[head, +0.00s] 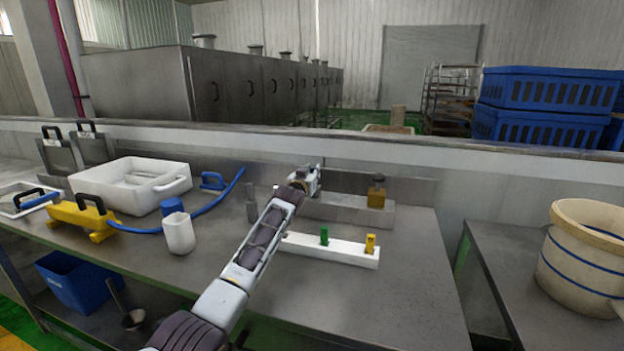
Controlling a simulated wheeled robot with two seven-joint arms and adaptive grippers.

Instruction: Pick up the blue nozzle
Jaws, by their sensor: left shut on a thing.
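My left gripper (312,176) is seen from behind, in front of the low wall at the back of the table. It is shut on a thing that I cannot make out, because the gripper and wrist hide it. I cannot pick out a blue nozzle in the head view. A white rack (345,256) lies on the table to the right of my left forearm. A green nozzle (324,236) and a yellow nozzle (370,243) stand upright in it. My arm hides the rack's left end. My right gripper is not in view.
A steel ledge (345,211) with an amber bottle (377,192) stands behind the rack. To the left are a white jug (179,232), a blue hose (218,202), a white tub (152,193) and a yellow tool (84,218). The table's front right is bare.

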